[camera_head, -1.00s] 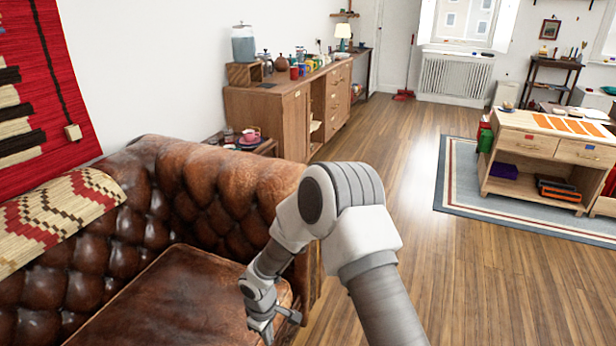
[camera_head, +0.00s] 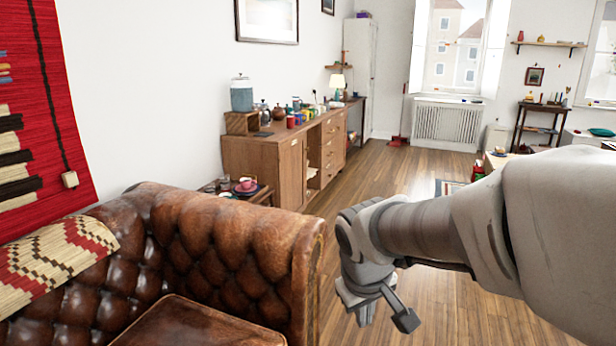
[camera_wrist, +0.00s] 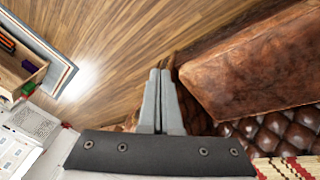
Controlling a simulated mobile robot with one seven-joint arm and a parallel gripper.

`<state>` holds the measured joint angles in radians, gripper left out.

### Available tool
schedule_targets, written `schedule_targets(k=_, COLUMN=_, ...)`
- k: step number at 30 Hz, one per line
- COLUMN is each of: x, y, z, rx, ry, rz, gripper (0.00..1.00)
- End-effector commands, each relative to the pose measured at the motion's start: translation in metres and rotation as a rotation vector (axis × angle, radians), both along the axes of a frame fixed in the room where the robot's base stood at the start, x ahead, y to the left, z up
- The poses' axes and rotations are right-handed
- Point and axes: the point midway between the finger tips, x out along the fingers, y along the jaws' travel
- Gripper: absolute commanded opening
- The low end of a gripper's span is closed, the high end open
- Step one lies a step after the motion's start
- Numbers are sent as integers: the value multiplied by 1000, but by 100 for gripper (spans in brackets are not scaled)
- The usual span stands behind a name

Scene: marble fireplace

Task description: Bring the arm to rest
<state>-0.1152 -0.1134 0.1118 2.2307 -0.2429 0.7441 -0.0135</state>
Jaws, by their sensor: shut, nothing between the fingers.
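My gripper (camera_wrist: 161,100) shows in the wrist view with its two grey fingers together and nothing between them. Wood floor and the brown leather sofa (camera_wrist: 255,70) lie beyond the fingertips. In the head view my arm reaches in from the right edge, bent, with its wrist end hanging down just right of the sofa's arm (camera_head: 270,245). The fingertips are hard to make out in the head view. My arm hides part of the floor and most of the low table at the right.
A wooden sideboard (camera_head: 265,160) with jars and mugs stands along the left wall. A small side table (camera_head: 262,196) with a pink cup is behind the sofa. The wood floor (camera_head: 395,170) is clear between the sideboard and the rug. A radiator (camera_head: 447,125) is at the back.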

Motion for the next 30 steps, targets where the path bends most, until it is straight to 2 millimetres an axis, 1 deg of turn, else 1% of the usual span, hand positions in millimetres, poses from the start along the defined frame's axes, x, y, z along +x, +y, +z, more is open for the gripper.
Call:
schedule_targets(k=1, x=-12, y=-8, z=12, rx=17, ry=-24, rz=-37, gripper=0)
schedule_targets(k=3, x=-29, y=-17, z=24, rx=42, ry=-45, rz=-83, gripper=0)
schedule_targets(k=6, x=-53, y=-28, z=38, rx=80, ry=-76, rz=-147, gripper=0)
schedule_targets(k=9, x=-76, y=-36, z=47, rx=123, ry=-107, rz=-204, gripper=0)
schedule_targets(k=15, x=-116, y=-45, z=58, rx=208, ry=-158, rz=-294, gripper=0)
schedule_targets(k=19, x=-138, y=-47, z=60, rx=259, ry=-189, rz=-338, gripper=0)
schedule_targets(k=20, x=-142, y=-47, z=61, rx=270, ry=-195, rz=-348, gripper=0)
schedule_targets(k=21, x=-140, y=-47, z=81, rx=264, ry=-188, rz=-343, gripper=0)
schedule_targets(k=26, x=-139, y=-46, z=115, rx=262, ry=-185, rz=-341, gripper=0)
schedule_targets(k=30, x=-139, y=-46, z=151, rx=262, ry=-185, rz=-340, gripper=0)
